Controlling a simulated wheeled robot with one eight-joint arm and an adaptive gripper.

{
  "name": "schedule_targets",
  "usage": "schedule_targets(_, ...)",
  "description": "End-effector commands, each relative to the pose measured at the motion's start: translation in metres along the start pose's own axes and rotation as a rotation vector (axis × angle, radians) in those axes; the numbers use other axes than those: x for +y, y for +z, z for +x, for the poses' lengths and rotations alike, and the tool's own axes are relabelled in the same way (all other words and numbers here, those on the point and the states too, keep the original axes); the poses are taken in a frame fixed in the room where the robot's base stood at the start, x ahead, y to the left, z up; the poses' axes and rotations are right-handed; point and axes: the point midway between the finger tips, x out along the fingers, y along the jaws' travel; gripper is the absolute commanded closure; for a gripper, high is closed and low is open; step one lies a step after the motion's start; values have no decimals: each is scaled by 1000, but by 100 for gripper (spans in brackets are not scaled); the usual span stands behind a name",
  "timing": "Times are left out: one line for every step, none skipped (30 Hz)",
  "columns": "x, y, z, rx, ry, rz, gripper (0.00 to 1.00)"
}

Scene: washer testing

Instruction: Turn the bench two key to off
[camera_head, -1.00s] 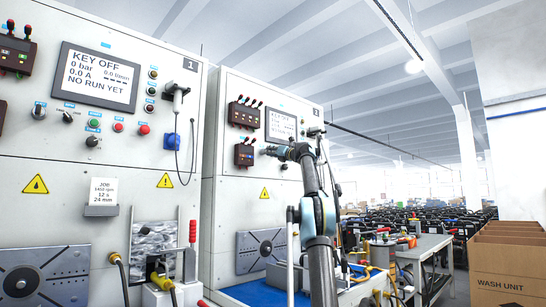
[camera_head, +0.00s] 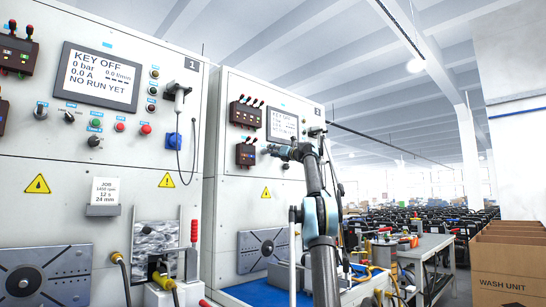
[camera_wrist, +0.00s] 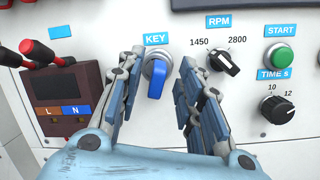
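The bench two key (camera_wrist: 157,77) is a blue handle on a pale round collar under a blue KEY label (camera_wrist: 156,39) in the wrist view. Its handle stands close to upright, leaning slightly. My gripper (camera_wrist: 160,62) is open, with one finger left of the key and the other right of it. Gaps show on both sides, so it does not grip the key. In the head view my gripper (camera_head: 270,150) is at bench two's panel (camera_head: 232,180) and hides the key. Bench two's screen (camera_head: 282,125) has a top line that seems to read KEY OFF, but it is small.
The RPM knob (camera_wrist: 223,58) is just right of my right finger. A green START button (camera_wrist: 281,53) and TIME knob (camera_wrist: 277,108) are farther right. A brown box with red-tipped levers (camera_wrist: 68,100) stands out at left. Bench one (camera_head: 150,50) is left in the head view.

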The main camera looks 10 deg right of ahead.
Motion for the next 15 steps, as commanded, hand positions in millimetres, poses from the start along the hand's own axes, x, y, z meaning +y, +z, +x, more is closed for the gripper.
schedule_targets(-1,0,-4,0,-1,0,66)
schedule_targets(-1,0,-6,0,-1,0,66)
schedule_targets(0,1,-9,0,-1,-1,66)
schedule_targets(-1,0,-11,0,-1,-1,66)
schedule_targets(-1,0,-14,0,-1,-1,66)
schedule_targets(-1,0,-17,0,-1,-1,66)
schedule_targets(0,0,-20,0,-2,-1,66)
schedule_targets(0,-1,-22,0,-2,-1,66)
schedule_targets(0,-1,-26,0,-2,-1,66)
schedule_targets(-1,-1,-30,0,-2,-1,66)
schedule_targets(-1,0,-33,0,-2,-1,66)
schedule_targets(-2,-1,-38,0,-2,-1,66)
schedule_targets(-2,-1,-42,0,-2,-1,66)
schedule_targets(-1,-1,-45,0,-2,-1,66)
schedule_targets(-1,-1,-50,0,-2,0,66)
